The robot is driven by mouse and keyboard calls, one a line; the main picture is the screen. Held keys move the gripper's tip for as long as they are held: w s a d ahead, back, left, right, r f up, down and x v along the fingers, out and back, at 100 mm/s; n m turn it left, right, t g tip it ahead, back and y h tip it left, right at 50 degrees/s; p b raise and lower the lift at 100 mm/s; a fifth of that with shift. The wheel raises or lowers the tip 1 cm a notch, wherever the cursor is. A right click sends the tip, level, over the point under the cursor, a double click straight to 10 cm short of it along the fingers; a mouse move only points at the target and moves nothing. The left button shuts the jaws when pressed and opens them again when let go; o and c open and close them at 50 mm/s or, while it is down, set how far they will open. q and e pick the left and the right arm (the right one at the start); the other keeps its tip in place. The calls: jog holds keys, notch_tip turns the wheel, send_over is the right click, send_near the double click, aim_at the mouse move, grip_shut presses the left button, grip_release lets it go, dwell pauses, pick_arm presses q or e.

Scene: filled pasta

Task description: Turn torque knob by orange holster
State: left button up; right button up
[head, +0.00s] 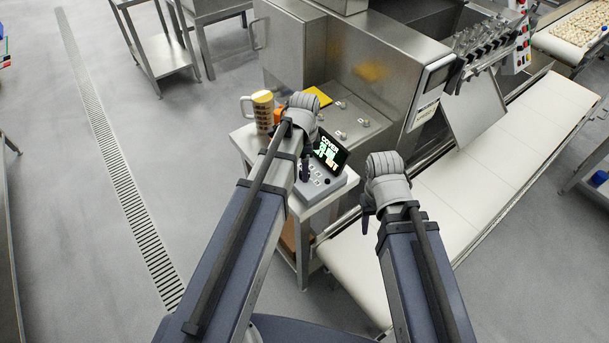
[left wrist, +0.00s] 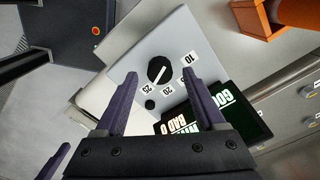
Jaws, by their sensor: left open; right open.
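The torque knob (left wrist: 160,70) is a round black dial with a white pointer line, on a light grey panel (left wrist: 185,42) with number labels. A smaller black knob (left wrist: 150,104) sits beside it. My left gripper (left wrist: 159,74) is open, its two purple fingers apart with the knob showing between their tips; contact cannot be told. In the head view my left gripper (head: 306,170) is over the grey control box (head: 322,187). The orange holster (left wrist: 286,11) is at the upper right of the left wrist view. My right gripper (head: 366,218) is open and empty, right of the box.
A yellow-topped container (head: 263,108) is on the steel stand (head: 242,137) left of the holster. A steel machine (head: 350,60) rises behind. A white conveyor (head: 480,175) runs along the right. Open floor lies left.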

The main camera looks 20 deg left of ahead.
pick_arm(q)
jog(key=shift+f+b, duration=0.35)
jog(key=shift+f, duration=0.35)
grip_shut()
